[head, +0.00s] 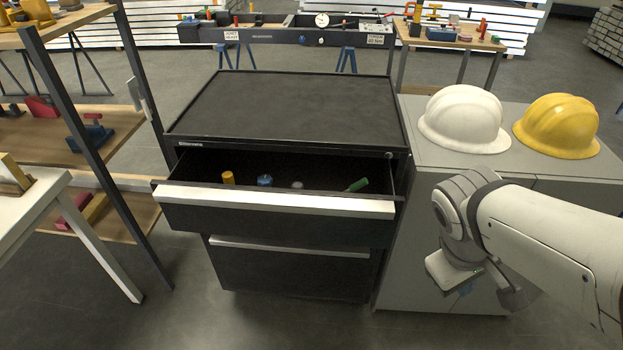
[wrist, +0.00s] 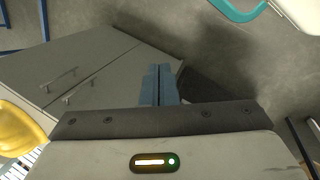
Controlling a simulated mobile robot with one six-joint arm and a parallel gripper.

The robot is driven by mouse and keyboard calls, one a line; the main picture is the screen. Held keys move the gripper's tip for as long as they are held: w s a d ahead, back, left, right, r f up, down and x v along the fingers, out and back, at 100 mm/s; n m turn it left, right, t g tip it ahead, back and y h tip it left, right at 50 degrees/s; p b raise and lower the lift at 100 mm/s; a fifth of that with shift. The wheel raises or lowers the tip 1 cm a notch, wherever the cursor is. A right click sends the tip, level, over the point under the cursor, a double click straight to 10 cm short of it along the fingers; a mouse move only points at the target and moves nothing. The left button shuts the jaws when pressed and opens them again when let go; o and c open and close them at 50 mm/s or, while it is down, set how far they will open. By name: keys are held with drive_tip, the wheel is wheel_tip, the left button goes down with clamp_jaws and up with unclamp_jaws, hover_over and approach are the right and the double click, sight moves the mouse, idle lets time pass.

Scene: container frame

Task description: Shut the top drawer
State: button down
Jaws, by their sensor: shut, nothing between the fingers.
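The top drawer (head: 280,213) of the black cabinet (head: 290,105) is pulled out toward me in the head view. It has a wide pale handle strip (head: 270,200) along its front. Several small items lie inside, among them a yellow one (head: 228,177) and a green one (head: 357,184). The drawer below it (head: 292,268) looks closed. My gripper is at the right of the head view, in front of the grey cabinet and apart from the drawer; its fingers are mostly hidden there. In the wrist view my gripper (wrist: 159,72) is shut and empty, its blue-grey fingers together.
A grey cabinet (head: 420,235) stands right of the black one, with a white helmet (head: 463,120) and a yellow helmet (head: 557,126) on top. A shelf rack (head: 90,130) and a white table (head: 35,205) stand at the left. Floor in front of the drawer looks clear.

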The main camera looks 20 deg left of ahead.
drive_tip(key=w+a+f+n+t+h+b, duration=0.3)
drive_tip(key=a+f+n+b, duration=0.2)
drive_tip(key=f+n+b, duration=0.3)
drive_tip(key=n+t+y+b, duration=1)
drive_tip(key=n+t+b, duration=0.25)
drive_tip(key=n, duration=1.05)
approach(275, 219)
drive_tip(key=shift+t, duration=0.25)
drive_tip(key=b+x, duration=0.1)
drive_tip(key=x, duration=0.1)
drive_tip(key=b+x, duration=0.1)
drive_tip(key=x, duration=0.1)
drive_tip(key=b+x, duration=0.1)
drive_tip(key=x, duration=0.1)
drive_tip(key=shift+f, duration=0.25)
drive_tip(key=shift+w+a+r+b, duration=0.1)
drive_tip(key=shift+w+a+b, duration=0.05)
drive_tip(key=shift+w+b, duration=0.3)
